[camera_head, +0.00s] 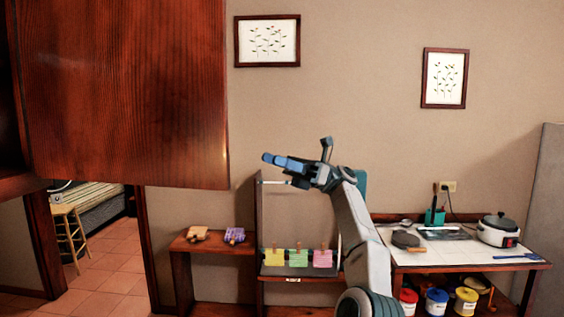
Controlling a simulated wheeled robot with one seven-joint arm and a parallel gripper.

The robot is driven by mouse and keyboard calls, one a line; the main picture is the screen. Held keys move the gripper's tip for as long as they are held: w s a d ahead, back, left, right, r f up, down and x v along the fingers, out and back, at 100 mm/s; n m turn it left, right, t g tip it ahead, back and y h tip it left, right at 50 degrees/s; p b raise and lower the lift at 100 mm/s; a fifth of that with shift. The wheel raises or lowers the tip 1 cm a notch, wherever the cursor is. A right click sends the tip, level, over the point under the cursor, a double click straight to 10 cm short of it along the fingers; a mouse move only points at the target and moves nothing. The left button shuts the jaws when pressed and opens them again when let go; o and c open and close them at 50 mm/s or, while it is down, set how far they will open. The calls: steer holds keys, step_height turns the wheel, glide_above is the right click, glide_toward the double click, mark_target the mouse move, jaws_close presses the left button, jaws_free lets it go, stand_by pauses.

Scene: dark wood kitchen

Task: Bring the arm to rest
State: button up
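My arm rises from the bottom of the picture, right of the middle, and bends left at its top. My gripper (268,158) is at the arm's end, raised in front of the beige wall and pointing left. Its blue fingers are seen nearly side-on and overlap, so the gap between them cannot be judged. No object shows at the fingertips.
A dark wood cabinet door (125,90) fills the upper left. Below my gripper is a wooden shelf unit (215,247) with colored notes (298,258). At right, a white-topped table (450,256) bears a rice cooker (498,231); several colored cans stand underneath.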

steer(key=s+a+f+m+t+h+b, duration=0.1)
steer(key=s+a+f+t+h+b, duration=0.15)
steer(key=a+t, duration=0.6)
steer(key=s+a+f+n+t+h, duration=0.1)
steer(key=s+a+f+h, duration=0.1)
steer(key=s+f, duration=0.15)
steer(key=s+a+f+t+h, duration=0.1)
steer(key=s+a+f+h, duration=0.1)
steer(key=f, duration=0.3)
steer(key=s+d+f+n+t+h+b, duration=0.4)
steer(key=s+d+f+n+h, duration=0.7)
steer(key=s+d+f, duration=1.4)
steer(key=d+f+t+h, duration=0.1)
steer(key=d+f, duration=0.2)
steer(key=shift+d+f+n, duration=0.15)
steer(key=shift+f+n, duration=0.15)
steer(key=shift+n, duration=0.1)
steer(key=shift+t, duration=0.25)
